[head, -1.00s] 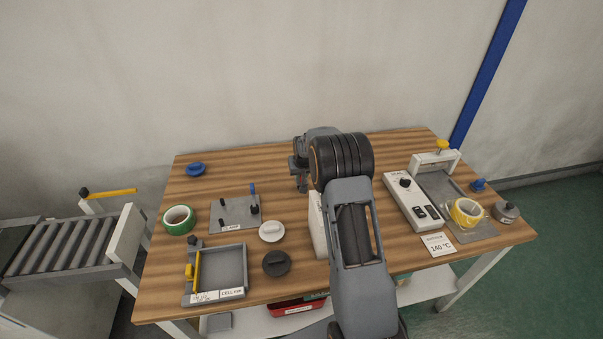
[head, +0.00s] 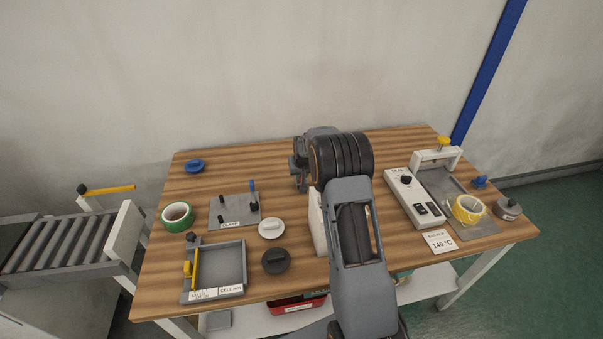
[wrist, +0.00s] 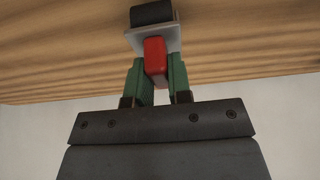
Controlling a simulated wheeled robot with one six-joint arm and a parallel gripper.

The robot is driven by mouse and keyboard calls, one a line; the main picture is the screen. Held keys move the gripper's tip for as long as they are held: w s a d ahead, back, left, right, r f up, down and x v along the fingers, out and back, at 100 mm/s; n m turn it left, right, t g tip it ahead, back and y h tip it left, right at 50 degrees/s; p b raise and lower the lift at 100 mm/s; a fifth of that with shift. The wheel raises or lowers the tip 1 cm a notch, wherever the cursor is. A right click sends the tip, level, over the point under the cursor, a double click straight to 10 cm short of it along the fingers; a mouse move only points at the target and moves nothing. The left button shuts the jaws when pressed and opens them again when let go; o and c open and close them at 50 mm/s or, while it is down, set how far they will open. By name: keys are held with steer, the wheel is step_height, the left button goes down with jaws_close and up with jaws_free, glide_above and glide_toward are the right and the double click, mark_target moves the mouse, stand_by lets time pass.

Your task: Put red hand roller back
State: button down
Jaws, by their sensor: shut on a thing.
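The red hand roller (wrist: 155,57) shows in the wrist view. Its red handle is between the two green fingers of my gripper (wrist: 155,80), which is shut on it. Beyond the handle are a pale plate and a dark roller, with the wooden table top behind them. In the head view my arm hides the gripper and the roller.
The wooden table (head: 225,175) carries a grey tray (head: 243,270), a plate with pegs (head: 232,210), green tape (head: 177,216), a white disc (head: 271,228) and a dark disc (head: 276,261). The back left is mostly clear.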

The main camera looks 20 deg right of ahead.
steer(key=shift+f+b, duration=0.4)
steer(key=shift+b, duration=0.05)
stand_by(0.4)
steer(key=c, duration=1)
jaws_free()
steer(key=shift+o, duration=0.5)
steer(key=shift+o, duration=0.8)
steer(key=shift+r, duration=0.1)
steer(key=shift+r+p, duration=1.7)
steer(key=shift+r, duration=1.75)
